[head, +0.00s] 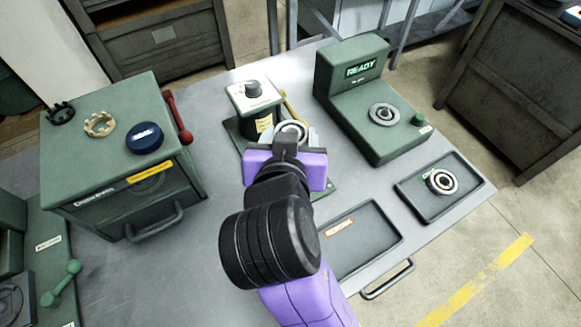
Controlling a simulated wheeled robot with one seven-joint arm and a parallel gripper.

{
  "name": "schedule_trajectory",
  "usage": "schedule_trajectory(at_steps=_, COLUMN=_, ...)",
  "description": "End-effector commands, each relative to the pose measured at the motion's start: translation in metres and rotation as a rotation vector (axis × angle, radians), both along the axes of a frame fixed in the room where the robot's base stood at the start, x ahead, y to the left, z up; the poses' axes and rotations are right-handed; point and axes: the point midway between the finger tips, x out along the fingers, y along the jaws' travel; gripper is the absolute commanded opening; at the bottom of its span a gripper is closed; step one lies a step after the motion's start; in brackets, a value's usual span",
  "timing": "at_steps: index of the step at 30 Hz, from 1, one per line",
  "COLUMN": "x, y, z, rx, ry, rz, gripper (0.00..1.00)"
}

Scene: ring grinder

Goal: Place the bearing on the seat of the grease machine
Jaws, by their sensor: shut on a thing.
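My gripper (293,137) is in the middle of the head view, reaching away from me. It is shut on a bearing (291,129), a pale metal ring showing between the fingertips. The gripper body hides part of it. Just left of and beyond the bearing stands a white-topped machine (252,98) with a black knob, a yellow chevron mark and a green base; it appears to be the grease machine. My gripper covers the front of its base, so I cannot see the seat clearly or tell whether the bearing touches it.
A green machine (350,75) reading READY stands at the back right with a metal disc. A second bearing (442,181) lies in a right-hand tray (466,187). An orange-labelled tray (368,243) appears empty. A green oven box (95,170) with parts on top stands left.

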Motion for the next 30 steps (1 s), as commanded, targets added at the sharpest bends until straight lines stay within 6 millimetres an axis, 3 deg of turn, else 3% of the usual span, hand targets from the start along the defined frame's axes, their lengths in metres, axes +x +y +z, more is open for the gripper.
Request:
schedule_trajectory(at_steps=3, x=-0.001, y=-0.001, z=-0.031, rx=-0.004, ry=0.003, rz=0.000, gripper=0.03)
schedule_trajectory(at_steps=9, x=0.000, y=0.000, z=-0.061, rx=-0.001, ry=0.000, rz=0.000, gripper=0.03)
schedule_trajectory(at_steps=14, x=0.000, y=0.000, z=-0.071, rx=0.000, ry=-0.002, rz=0.000, gripper=0.03)
schedule_trajectory(at_steps=21, x=0.000, y=0.000, z=-0.105, rx=-0.001, ry=0.000, rz=0.000, gripper=0.03)
schedule_trajectory(at_steps=30, x=0.000, y=0.000, z=-0.113, rx=0.000, ry=0.003, rz=-0.001, gripper=0.03)
